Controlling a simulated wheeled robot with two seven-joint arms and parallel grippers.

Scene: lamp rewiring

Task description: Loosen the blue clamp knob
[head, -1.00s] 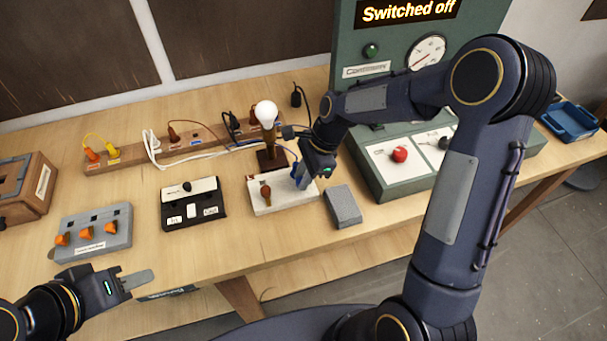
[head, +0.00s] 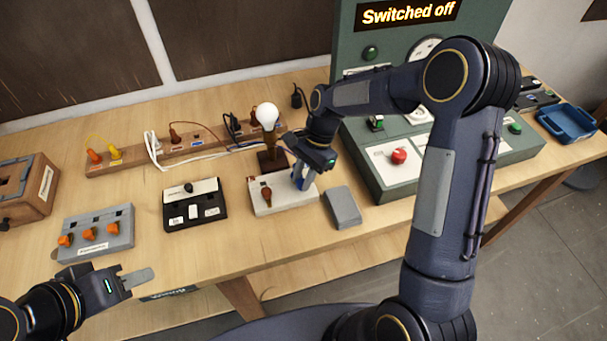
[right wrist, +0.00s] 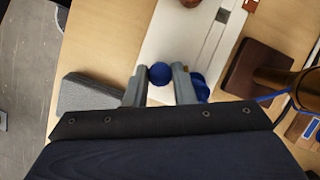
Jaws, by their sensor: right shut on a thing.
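The blue clamp knob (right wrist: 160,73) shows between my right gripper's fingers in the right wrist view. It belongs to the white block (head: 285,205), which also bears a red-brown knob (head: 266,193). My right gripper (right wrist: 160,85) is shut on the blue knob, fingers on either side of it. In the head view this gripper (head: 305,178) points down over the right end of the white block and partly hides the blue parts. A second blue part (right wrist: 202,88) is partly hidden behind one finger. My left gripper (head: 138,279) is at the lower left, away from the block; its fingers overlap.
A lamp with a white bulb (head: 267,115) stands close behind the white block. A grey block (head: 343,208) lies just right of it. A black switch box (head: 195,205) is to the left. The green tester panel (head: 390,190) stands at the right.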

